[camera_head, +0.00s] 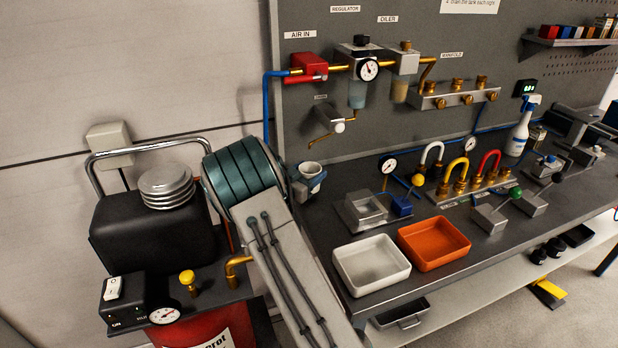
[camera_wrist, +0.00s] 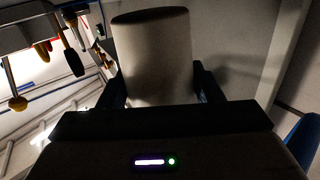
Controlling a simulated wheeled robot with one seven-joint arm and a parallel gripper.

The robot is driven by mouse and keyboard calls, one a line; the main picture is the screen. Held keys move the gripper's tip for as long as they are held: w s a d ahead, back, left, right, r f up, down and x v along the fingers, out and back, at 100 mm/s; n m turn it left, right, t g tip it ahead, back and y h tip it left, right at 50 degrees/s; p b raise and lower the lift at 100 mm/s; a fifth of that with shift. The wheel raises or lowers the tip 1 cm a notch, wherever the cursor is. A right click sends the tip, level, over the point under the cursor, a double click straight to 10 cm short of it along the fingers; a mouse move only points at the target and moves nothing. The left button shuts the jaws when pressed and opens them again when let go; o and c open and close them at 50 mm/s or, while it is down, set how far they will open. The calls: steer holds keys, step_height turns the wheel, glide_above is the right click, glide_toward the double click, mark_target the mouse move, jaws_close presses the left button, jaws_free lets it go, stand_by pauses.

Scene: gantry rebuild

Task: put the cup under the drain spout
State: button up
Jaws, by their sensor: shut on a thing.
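The pale cup (camera_head: 311,168) is upright in my gripper (camera_head: 310,184), at the left end of the bench in the head view. The cup fills the middle of the wrist view (camera_wrist: 155,60), with a dark finger on each side; my gripper (camera_wrist: 158,88) is shut on it. The brass drain spout (camera_head: 322,136) comes out of the grey panel under the filter bowls, with a white knob near it. Its tip appears just above the cup's rim in the head view, with a small gap. I cannot tell whether they line up in depth.
My arm's large teal-banded link hides the bench's left corner. A white tray (camera_head: 371,289) and an orange tray (camera_head: 434,262) lie at the bench front. A grey fixture with a blue block (camera_head: 402,206) stands right of the cup. A compressor (camera_head: 150,232) is at left.

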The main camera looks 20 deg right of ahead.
steer(key=shift+f, duration=1.05)
steer(key=shift+f, duration=0.2)
steer(key=o, duration=1)
steer(key=shift+c, duration=0.2)
